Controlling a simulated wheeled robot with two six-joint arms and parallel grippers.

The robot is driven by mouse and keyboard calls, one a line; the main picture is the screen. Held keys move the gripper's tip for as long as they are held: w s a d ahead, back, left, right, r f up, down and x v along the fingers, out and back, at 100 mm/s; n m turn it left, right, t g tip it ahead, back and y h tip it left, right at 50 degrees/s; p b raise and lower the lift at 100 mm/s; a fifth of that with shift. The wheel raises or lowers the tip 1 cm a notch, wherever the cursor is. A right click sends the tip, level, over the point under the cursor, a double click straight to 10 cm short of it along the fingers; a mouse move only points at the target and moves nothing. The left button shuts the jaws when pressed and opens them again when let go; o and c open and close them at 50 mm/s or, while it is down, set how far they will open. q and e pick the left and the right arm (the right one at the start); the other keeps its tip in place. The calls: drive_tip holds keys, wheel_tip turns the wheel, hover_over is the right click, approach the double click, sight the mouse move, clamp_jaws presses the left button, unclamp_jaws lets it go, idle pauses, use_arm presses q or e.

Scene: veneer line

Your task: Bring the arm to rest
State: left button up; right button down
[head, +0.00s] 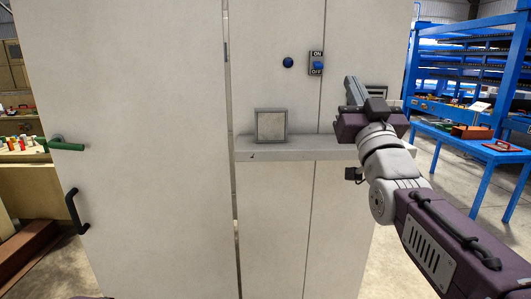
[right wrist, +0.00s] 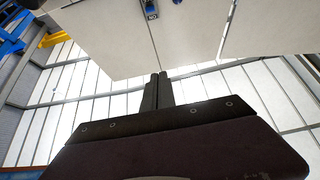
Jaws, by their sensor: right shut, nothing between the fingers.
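My right arm comes in from the lower right of the head view and reaches up toward the pale cabinet (head: 270,200). My right gripper (head: 351,85) is at its end, in front of the cabinet's right side, below and right of the ON/OFF switch (head: 317,64). Its fingers also show in the right wrist view (right wrist: 158,82), close together with nothing between them. The switch shows at the top of the right wrist view (right wrist: 150,8). I cannot tell the exact gap between gripper and cabinet. My left gripper is out of view.
A ledge (head: 285,154) juts from the cabinet, with a framed square plate (head: 271,125) on it. A blue table (head: 465,144) and blue racks (head: 460,55) stand right, with open floor between.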

drive_tip(key=w+f+g, duration=0.2)
drive_tip(key=w+f, duration=0.1)
drive_tip(key=f, duration=0.5)
drive_tip(key=w+f+g, duration=0.2)
drive_tip(key=f, duration=0.6)
drive_tip(key=s+f+g, duration=0.2)
drive_tip(key=f+g, duration=0.2)
drive_tip(key=f, duration=0.8)
drive_tip(key=s+f+g, duration=0.2)
drive_tip(key=f+g, duration=0.2)
drive_tip(key=f, duration=0.8)
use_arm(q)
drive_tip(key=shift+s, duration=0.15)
use_arm(e)
drive_tip(key=s+f+g, duration=1.1)
drive_tip(key=s+f, duration=0.8)
drive_tip(key=s, duration=0.4)
drive_tip(key=shift+s+f+m+h, duration=0.2)
drive_tip(key=shift+f+m+h, duration=0.1)
drive_tip(key=shift+f, duration=0.05)
